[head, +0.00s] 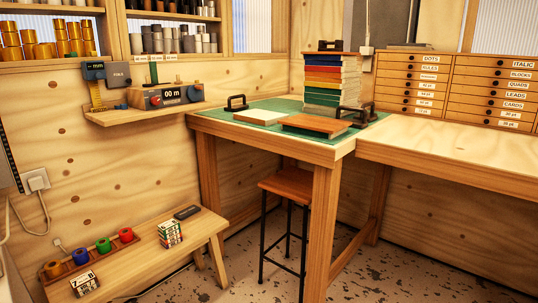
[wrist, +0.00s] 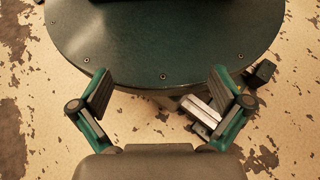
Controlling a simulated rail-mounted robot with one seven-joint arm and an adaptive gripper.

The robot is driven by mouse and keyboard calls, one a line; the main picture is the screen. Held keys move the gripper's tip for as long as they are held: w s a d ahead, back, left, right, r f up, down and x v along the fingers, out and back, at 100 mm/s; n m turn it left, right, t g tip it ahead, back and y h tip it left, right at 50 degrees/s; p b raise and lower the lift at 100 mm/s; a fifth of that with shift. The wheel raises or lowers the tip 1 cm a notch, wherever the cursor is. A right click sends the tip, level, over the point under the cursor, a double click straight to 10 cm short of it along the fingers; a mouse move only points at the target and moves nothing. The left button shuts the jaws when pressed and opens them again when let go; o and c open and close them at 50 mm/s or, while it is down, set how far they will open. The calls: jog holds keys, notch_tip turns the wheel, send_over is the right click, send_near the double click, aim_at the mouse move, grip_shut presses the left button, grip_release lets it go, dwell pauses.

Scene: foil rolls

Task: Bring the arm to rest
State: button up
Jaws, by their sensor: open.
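My gripper (wrist: 160,95) shows in the wrist view with its two green-sided, dark-padded fingers spread wide apart. Nothing is between the fingers. Beyond them is a dark green round plate with small screws along its rim, which looks like part of my own base. The speckled, worn floor (wrist: 25,120) shows around it. In the head view neither my arm nor my gripper can be seen.
A low wooden bench (head: 138,259) at the lower left carries coloured rolls (head: 103,246) and small boxes (head: 169,234). A wooden worktable (head: 325,154) has a green mat, boards and a stack of coloured books (head: 322,82). A stool (head: 288,186) stands under it. A wall shelf (head: 145,114) holds devices.

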notch_tip(320, 180, up, 16)
jog(key=t+p, duration=0.5)
jog(key=p, duration=2.4)
jog(key=shift+s, duration=0.3)
